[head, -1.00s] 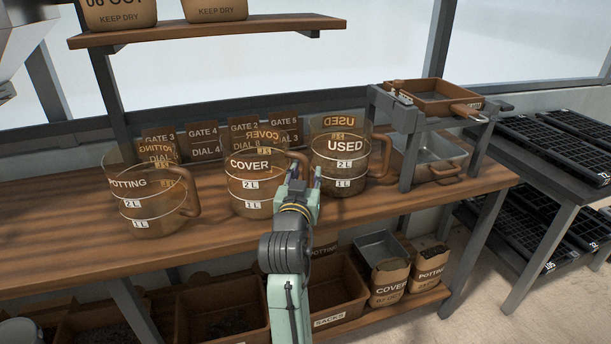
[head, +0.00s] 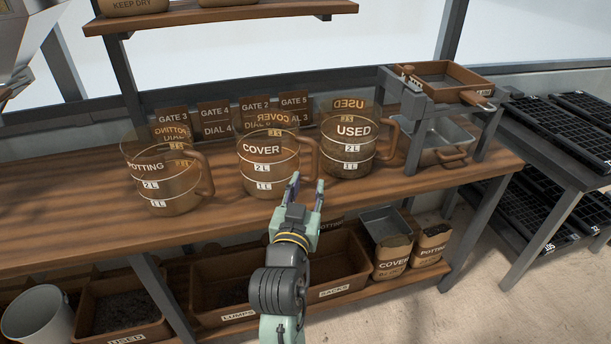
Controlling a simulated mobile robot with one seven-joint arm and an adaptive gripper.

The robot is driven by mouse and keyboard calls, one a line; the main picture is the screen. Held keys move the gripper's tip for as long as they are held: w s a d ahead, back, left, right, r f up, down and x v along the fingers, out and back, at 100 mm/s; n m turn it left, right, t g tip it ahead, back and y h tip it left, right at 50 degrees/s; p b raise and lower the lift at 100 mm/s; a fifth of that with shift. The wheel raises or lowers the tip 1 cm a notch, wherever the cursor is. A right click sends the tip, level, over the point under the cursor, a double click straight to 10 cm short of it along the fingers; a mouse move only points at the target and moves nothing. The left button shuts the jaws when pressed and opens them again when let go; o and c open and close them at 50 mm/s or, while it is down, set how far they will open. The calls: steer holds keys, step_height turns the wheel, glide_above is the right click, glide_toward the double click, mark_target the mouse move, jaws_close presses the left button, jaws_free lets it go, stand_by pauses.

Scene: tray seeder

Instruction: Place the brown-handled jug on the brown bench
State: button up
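Three clear jugs with brown handles stand upright on the brown bench (head: 90,232): the POTTING jug (head: 165,185) at the left, the COVER jug (head: 265,168) in the middle, and the USED jug (head: 350,148) at the right. All three have their handles to the right. My gripper (head: 307,190) is open, with its two fingertips apart and nothing seen between them. It points at the bench from the front, just to the lower right of the COVER jug. I cannot tell if it touches the bench.
Several gate and dial cards (head: 215,118) stand behind the jugs. A grey stand (head: 410,150) holds a brown sieve (head: 450,80), with a metal pan (head: 445,135) below. Bins and sacks (head: 393,257) fill the lower shelf. Bare bench lies in front of the jugs.

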steer(key=shift+s+a+p, duration=0.1)
steer(key=shift+s+p, duration=0.4)
steer(key=shift+p, duration=0.2)
